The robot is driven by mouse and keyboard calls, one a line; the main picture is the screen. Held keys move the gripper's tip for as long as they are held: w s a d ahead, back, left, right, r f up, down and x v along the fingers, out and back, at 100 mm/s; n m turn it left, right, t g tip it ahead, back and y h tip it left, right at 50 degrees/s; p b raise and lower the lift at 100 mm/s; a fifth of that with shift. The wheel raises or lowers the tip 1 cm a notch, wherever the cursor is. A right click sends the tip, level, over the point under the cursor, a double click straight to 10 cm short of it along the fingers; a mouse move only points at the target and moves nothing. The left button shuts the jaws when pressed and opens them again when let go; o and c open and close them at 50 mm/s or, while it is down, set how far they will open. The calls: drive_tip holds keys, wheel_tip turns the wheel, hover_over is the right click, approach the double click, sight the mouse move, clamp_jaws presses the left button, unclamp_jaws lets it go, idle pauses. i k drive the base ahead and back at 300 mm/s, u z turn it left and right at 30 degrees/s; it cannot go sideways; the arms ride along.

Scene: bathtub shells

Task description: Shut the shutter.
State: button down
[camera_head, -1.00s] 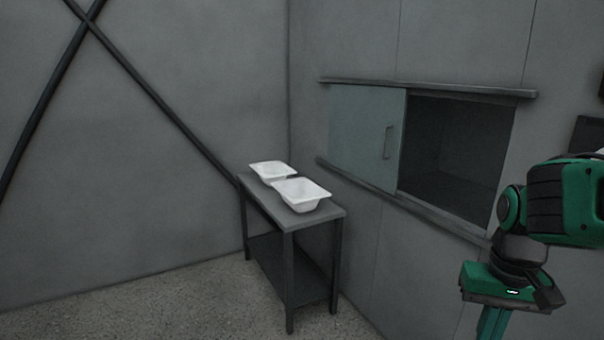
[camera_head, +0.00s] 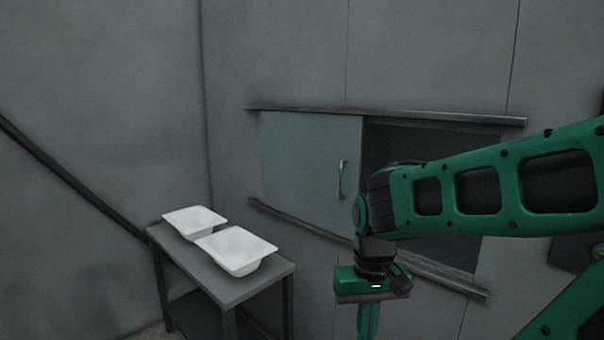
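The shutter (camera_head: 305,165) is a pale grey-blue sliding panel between an upper and a lower rail on the wall. It stands at the left of the rails. A vertical bar handle (camera_head: 342,180) sits near its right edge. The dark opening (camera_head: 395,142) to its right is uncovered and partly hidden by my green arm. My gripper (camera_head: 368,322) points down below and to the right of the handle, apart from it. Its fingers are cut by the lower picture edge, so their tips are hidden.
A grey table (camera_head: 270,277) stands in front of the wall at the lower left, with two white tub shells (camera_head: 238,250) on it. The upper rail (camera_head: 400,115) and lower rail (camera_head: 310,234) stick out from the wall. A dark panel is at the far right.

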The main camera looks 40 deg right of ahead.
sight(311, 161)
drive_tip(key=u, duration=0.05)
drive_tip(key=i, duration=0.85)
drive_tip(key=u, duration=0.1)
